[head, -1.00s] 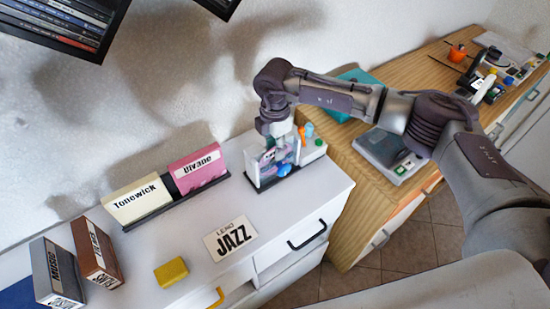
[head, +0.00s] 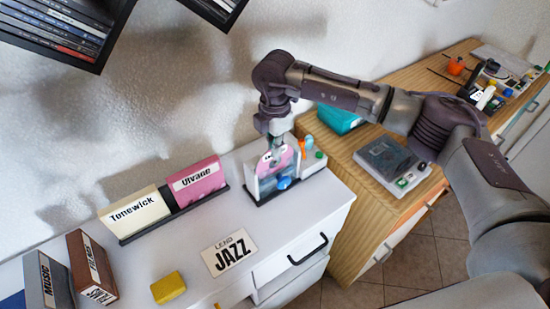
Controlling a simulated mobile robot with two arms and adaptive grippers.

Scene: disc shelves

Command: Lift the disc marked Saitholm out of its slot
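A white slotted holder (head: 290,167) stands on a dark base at the right end of the white cabinet top. A pink piece with white marks (head: 285,157) shows at its top; I cannot read the name Saitholm on it. My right gripper (head: 273,147) points down from above, with its fingertips at the top of this piece. The fingers are small and partly merge with it, so I cannot tell whether they are shut on it. A blue round piece (head: 284,183) shows at the holder's front. My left gripper is not in view.
A cream Tonewick box (head: 133,214) and a pink Ulvade box (head: 196,182) stand in a dark rack to the left. A JAZZ card (head: 229,252) and a yellow block (head: 168,287) lie in front. A wooden cabinet (head: 375,210) with a grey device (head: 386,157) is at right.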

